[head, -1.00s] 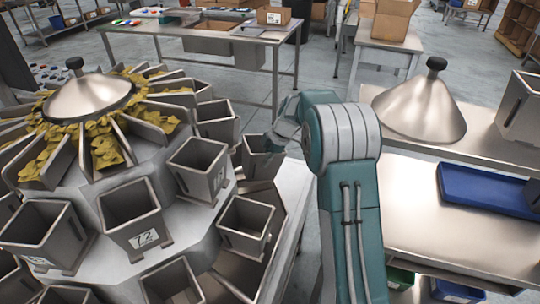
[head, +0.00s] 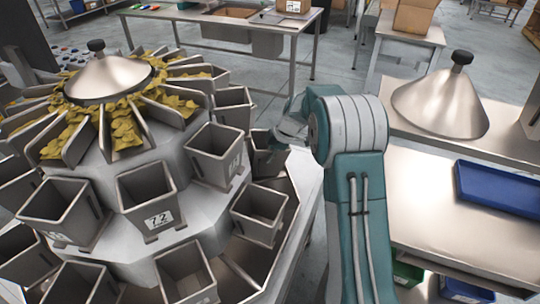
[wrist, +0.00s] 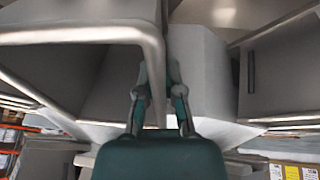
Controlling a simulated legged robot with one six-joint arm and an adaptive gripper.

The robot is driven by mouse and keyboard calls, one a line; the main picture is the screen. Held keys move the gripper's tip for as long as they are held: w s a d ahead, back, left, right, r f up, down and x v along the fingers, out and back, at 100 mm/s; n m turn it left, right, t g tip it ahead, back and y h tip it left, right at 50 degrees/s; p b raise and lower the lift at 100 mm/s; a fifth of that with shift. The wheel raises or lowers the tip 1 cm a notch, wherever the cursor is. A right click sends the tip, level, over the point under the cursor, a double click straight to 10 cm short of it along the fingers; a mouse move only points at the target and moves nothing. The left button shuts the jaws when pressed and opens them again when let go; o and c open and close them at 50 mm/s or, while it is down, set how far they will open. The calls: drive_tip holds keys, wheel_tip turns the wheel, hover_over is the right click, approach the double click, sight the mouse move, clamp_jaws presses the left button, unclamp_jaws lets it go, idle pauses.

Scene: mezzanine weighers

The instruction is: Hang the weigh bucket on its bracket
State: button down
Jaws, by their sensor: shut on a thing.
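The weigh bucket, a grey open-topped metal bucket (head: 265,160), is at the right side of the round weigher (head: 205,215). It is partly hidden behind other buckets and my arm. My gripper (head: 287,133) is shut on it. In the wrist view my gripper's fingers (wrist: 160,85) close on either side of the bucket's wall, below its bright rim (wrist: 75,35). The bracket for this bucket cannot be made out. I cannot tell whether the held bucket touches the weigher.
A metal cone (head: 440,100) and blue tray (head: 500,190) occupy the benches at right. A worktable (head: 225,38) stands behind. Floor shows between weigher and benches.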

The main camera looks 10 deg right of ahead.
drive_tip(key=c, duration=0.7)
unclamp_jaws()
drive_tip(key=shift+f, duration=0.1)
drive_tip(key=v, duration=1.2)
